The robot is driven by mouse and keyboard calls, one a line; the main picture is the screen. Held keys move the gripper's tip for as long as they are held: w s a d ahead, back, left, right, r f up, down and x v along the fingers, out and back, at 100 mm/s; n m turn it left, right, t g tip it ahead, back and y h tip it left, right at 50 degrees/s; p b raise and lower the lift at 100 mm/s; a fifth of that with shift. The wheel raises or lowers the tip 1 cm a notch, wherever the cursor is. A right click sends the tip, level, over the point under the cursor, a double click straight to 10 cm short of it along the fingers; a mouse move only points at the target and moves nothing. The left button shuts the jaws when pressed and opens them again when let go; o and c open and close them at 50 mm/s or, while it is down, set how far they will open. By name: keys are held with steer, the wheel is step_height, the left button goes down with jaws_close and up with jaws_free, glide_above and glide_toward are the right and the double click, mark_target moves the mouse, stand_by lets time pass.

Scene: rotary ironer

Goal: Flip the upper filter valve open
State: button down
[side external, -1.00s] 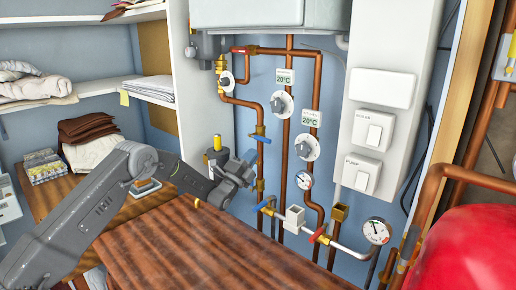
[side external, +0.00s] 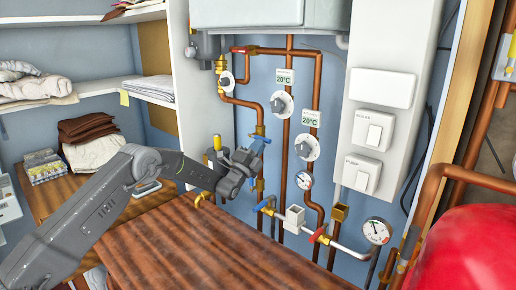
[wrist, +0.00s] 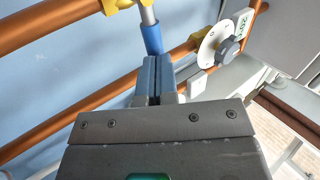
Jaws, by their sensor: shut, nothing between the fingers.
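The upper blue-handled valve (side external: 258,136) sits on the left copper pipe on the wall, below the top dial, and I take it for the upper filter valve. In the wrist view its blue grip (wrist: 152,40) on a silver stem points down from a brass body. My gripper (side external: 257,148) is just below this handle in the side view. In the wrist view my gripper (wrist: 157,62) is shut and empty, its blue fingertips right at the grip's end. I cannot tell whether they touch. My gripper partly hides the pipe behind it.
A lower blue-handled valve (side external: 264,203) and a red-handled valve (side external: 319,234) sit on the lower pipes. Dials (side external: 281,103) and copper pipes crowd the wall. The brown wooden top (side external: 200,250) is clear. A red tank (side external: 470,250) stands at the right.

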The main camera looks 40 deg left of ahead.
steer(key=shift+d+r+n+y, duration=0.1)
steer(key=shift+r+n+y, duration=0.15)
steer(key=shift+n+y, duration=0.55)
steer(key=a+r+n+g+y, duration=0.1)
steer(key=r+n+g+y, duration=0.2)
steer(key=n, duration=0.7)
steer(key=a+r+n+g+y, duration=0.2)
steer(key=n+g+y, duration=0.3)
steer(key=n, duration=0.5)
steer(key=shift+r+g, duration=0.3)
steer(key=shift+r, duration=0.3)
steer(key=v, duration=1.4)
steer(key=shift+f, duration=0.3)
